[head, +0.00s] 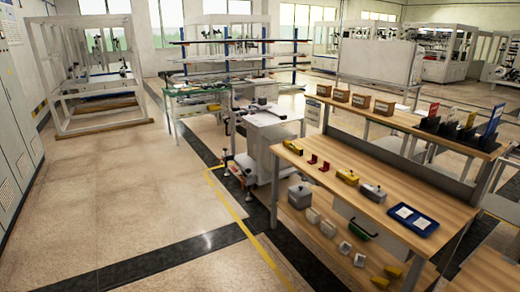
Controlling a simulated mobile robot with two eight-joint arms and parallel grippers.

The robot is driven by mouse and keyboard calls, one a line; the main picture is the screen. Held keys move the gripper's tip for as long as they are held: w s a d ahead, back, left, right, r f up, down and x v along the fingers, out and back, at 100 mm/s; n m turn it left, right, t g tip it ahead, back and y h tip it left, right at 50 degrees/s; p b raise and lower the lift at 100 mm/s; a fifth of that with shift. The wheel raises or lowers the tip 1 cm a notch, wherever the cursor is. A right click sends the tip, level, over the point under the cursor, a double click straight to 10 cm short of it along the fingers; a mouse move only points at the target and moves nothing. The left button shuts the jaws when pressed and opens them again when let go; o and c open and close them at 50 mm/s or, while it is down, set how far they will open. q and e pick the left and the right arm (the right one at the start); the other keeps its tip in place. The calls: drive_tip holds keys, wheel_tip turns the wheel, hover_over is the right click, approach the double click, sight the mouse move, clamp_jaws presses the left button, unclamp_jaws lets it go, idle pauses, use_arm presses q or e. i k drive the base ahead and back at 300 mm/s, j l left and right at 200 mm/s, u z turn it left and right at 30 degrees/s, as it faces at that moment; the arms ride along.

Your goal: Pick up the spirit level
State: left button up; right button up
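I cannot make out a spirit level for certain at this size. A small yellow object (347,177) lies on the wooden workbench top (330,145) at the right, but its kind is unclear. Small dark items (262,104) lie on top of the white cabinet (272,135) in the middle. Several small items lie on the green table (183,106) behind it, too small to tell apart. Neither of my grippers is in view.
The workbench also holds red pieces (312,159), a grey box (372,192) and a blue tray (412,219). Cardboard boxes (341,95) line its upper shelf. A white frame (62,75) stands at the far left. The floor (120,190) at left and centre is clear.

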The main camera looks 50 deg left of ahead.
sight(297, 151)
drive_tip(key=u, duration=1.35)
drive_tip(key=i, duration=1)
drive_tip(key=i+z, duration=0.15)
drive_tip(key=i, duration=0.8)
drive_tip(key=i+j, duration=0.1)
drive_tip(key=i, duration=0.9)
drive_tip(key=i+j+z, duration=0.1)
drive_tip(key=i, duration=0.85)
